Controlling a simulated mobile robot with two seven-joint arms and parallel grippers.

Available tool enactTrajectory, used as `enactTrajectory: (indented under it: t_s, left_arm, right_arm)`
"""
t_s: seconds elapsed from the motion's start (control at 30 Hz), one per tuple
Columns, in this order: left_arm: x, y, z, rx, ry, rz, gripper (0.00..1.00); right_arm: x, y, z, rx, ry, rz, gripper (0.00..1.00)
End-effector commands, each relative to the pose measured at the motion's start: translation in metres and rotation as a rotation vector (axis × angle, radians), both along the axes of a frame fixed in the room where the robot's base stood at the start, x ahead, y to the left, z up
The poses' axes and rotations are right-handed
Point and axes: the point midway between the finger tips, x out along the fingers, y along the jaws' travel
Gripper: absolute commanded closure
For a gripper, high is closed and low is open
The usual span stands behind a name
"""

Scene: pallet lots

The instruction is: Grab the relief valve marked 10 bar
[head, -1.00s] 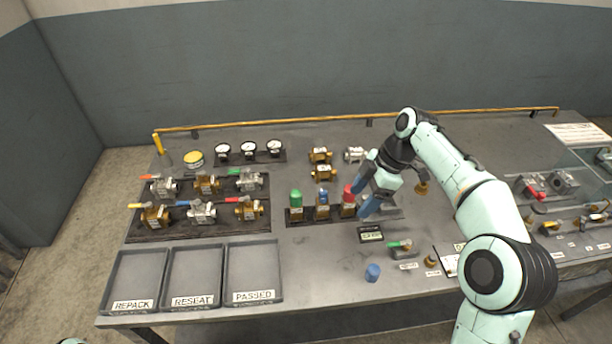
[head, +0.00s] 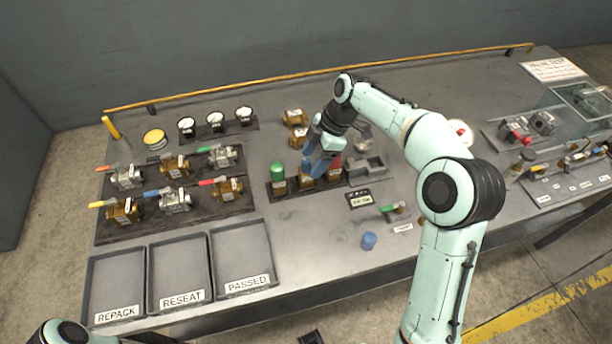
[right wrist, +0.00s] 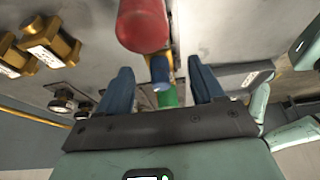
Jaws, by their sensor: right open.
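Three relief valves with brass bodies stand in a row on a dark strip: green-capped (head: 277,173), blue-capped (head: 305,168) and red-capped (head: 335,167). I cannot read their bar markings. My right gripper (head: 318,162) is open, just over the blue and red valves, partly hiding them. In the right wrist view the red cap (right wrist: 143,25) is large and beyond the fingertips. The blue cap (right wrist: 161,70) and the green cap (right wrist: 168,96) show between the blue fingers (right wrist: 162,82); I cannot tell if they touch. My left gripper is not in view.
Ball valves (head: 174,200) with coloured handles fill a rack at left. Trays marked REPACK (head: 118,268), RESEAT and PASSED lie in front. Brass valves (head: 293,117) stand behind the row. A grey block (head: 366,168) and small display (head: 359,199) are at its right; a blue cap (head: 369,240) lies in front.

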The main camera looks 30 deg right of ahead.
Motion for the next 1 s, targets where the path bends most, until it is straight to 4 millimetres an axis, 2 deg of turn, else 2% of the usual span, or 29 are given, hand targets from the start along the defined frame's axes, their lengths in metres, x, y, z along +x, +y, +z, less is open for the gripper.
enactTrajectory:
  t_s: [0.3,0.63,0.83,1.0]
  left_arm:
    - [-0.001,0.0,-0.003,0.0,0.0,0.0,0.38]
    - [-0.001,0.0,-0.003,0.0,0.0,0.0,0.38]
    - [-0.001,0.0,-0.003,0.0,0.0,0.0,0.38]
    - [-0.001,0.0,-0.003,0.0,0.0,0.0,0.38]
  right_arm:
    - [0.005,0.016,-0.04,0.0,0.002,0.003,0.33]
    - [0.006,0.019,-0.047,0.0,-0.001,0.001,0.33]
    - [0.006,0.019,-0.046,0.0,-0.001,0.001,0.98]
    - [0.006,0.019,-0.045,0.0,-0.003,0.0,1.0]
